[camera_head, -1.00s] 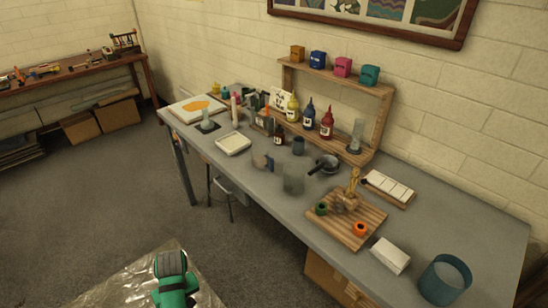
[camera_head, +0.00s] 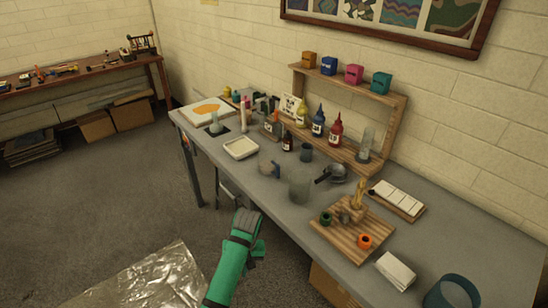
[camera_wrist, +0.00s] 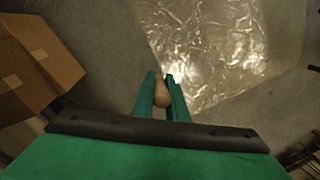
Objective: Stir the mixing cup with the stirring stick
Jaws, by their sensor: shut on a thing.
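A cloudy see-through cup (camera_head: 299,187), which looks like the mixing cup, stands upright near the front edge of the grey table (camera_head: 440,245). My gripper (camera_wrist: 161,80) is shut on a pale wooden stick (camera_wrist: 162,98), which looks like the stirring stick. The wrist view shows only its rounded end between the green fingers. In the head view my green arm is in front of the table, left of and nearer than the cup. The fingertips and stick cannot be made out there. The stick is apart from the cup, and the floor shows beyond the fingers.
A wooden board (camera_head: 329,236) with small pots and a stick holder lies right of the cup. A white tray (camera_head: 240,149) is to the left. A plastic sheet (camera_head: 150,280) covers some floor.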

